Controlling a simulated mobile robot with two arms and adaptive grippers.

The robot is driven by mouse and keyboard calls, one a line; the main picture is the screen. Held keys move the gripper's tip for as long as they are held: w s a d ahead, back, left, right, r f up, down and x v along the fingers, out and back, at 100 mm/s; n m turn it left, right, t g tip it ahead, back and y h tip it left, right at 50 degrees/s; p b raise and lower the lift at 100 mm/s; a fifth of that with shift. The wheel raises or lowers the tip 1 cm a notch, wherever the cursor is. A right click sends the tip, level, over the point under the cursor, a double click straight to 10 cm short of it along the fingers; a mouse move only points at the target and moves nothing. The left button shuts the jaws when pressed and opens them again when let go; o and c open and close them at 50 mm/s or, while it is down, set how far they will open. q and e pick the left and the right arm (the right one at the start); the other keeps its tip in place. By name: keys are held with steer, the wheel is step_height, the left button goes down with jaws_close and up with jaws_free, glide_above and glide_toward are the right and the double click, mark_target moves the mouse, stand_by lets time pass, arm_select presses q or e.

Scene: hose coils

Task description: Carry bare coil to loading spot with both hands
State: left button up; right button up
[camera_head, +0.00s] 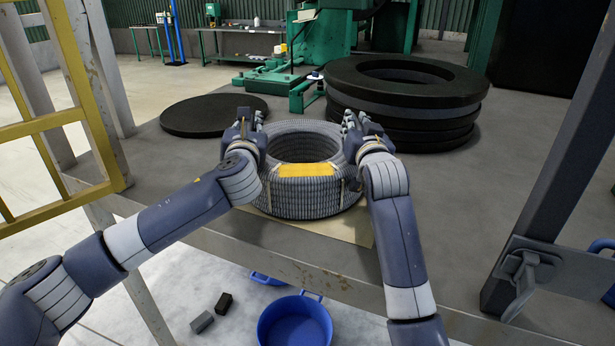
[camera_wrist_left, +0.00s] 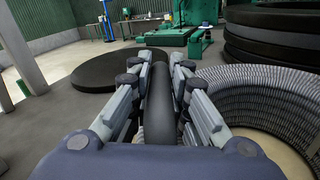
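The bare coil (camera_head: 297,208), a grey ribbed hose ring with a yellow label (camera_head: 305,170) and pale ties, lies flat near the table's front edge. My left gripper (camera_head: 245,122) is at its upper left outer side, and my right gripper (camera_head: 360,124) at its upper right side. In the left wrist view the coil (camera_wrist_left: 270,95) is right of my left gripper (camera_wrist_left: 162,62), whose fingers point forward with a dark rounded bar between them. Whether either gripper holds the coil I cannot tell. I cannot identify the loading spot.
A tan sheet (camera_head: 350,229) lies under the coil on the grey table (camera_head: 450,220). A flat black disc (camera_head: 210,115) lies behind left, and stacked black rings (camera_head: 400,115) stand behind right. A dark post (camera_head: 555,150) rises at right. A blue tub (camera_head: 295,325) is on the floor.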

arm_select(q)
steer(key=shift+o, duration=0.5)
steer(key=shift+s+r, duration=0.1)
steer(key=shift+r, duration=0.1)
arm_select(e)
steer(key=shift+o, duration=0.4)
steer(key=shift+s+r, duration=0.1)
steer(key=shift+r, duration=0.05)
arm_select(q)
steer(key=shift+s+r, duration=0.1)
arm_select(e)
steer(key=shift+a, duration=0.1)
arm_select(q)
steer(key=shift+d, duration=0.15)
arm_select(e)
steer(key=shift+d, duration=0.25)
arm_select(q)
steer(key=shift+s, duration=0.45)
arm_select(e)
steer(key=shift+a, duration=0.1)
steer(key=shift+s, duration=0.15)
arm_select(q)
steer(key=s+d, duration=0.1)
steer(key=s, duration=1)
arm_select(e)
steer(key=s+d, duration=0.1)
steer(key=s, duration=1.1)
steer(key=shift+w, duration=0.1)
